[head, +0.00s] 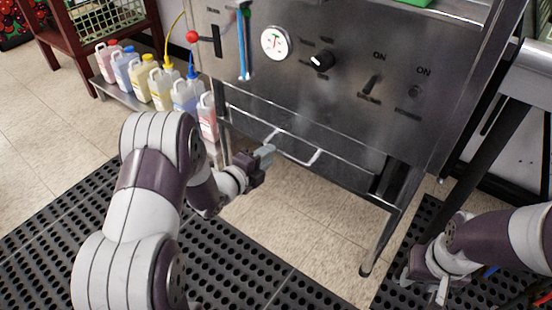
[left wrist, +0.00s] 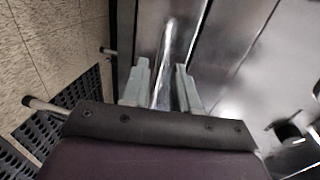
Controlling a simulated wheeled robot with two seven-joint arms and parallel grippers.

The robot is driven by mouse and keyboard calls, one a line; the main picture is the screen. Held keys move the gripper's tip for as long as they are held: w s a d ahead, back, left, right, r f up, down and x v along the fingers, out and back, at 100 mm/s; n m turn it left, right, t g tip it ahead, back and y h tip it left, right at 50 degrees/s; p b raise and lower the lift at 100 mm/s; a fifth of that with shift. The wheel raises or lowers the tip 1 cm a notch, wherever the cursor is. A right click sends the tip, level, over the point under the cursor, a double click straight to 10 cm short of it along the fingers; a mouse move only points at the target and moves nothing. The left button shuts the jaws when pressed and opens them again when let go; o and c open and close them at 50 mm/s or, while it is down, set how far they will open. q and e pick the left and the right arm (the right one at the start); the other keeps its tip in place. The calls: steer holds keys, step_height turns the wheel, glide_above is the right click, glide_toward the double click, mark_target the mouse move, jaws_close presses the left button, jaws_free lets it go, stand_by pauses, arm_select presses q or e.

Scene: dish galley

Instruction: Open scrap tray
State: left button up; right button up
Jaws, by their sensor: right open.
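The scrap tray (head: 345,160) is a low metal drawer front under the machine's control panel and looks flush with the frame. Its bar handle (head: 300,160) sticks out from it. My left gripper (head: 267,151) is at the left end of the handle. In the left wrist view the handle (left wrist: 166,50) runs between the two grey fingers, with gaps on both sides, so the gripper is open around it or just short of it. Depth is unclear. My right gripper (head: 441,292) is low at the right, away from the tray, and open.
The steel control panel (head: 330,85) with a gauge, knob and switches rises above the tray. Several coloured bottles (head: 160,85) stand on a low shelf at the left. A machine leg (head: 385,235) stands at the right. Floor below the tray is clear.

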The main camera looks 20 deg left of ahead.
arm_select(q)
steer(key=b+x, duration=0.1)
steer(key=x, duration=0.3)
steer(key=shift+w+f, duration=0.1)
steer(key=shift+f, duration=0.05)
steer(key=shift+w+d, duration=0.1)
steer(key=shift+w, duration=0.1)
jaws_close()
arm_select(e)
step_height(320, 180, down, 2)
steer(key=shift+f, duration=0.1)
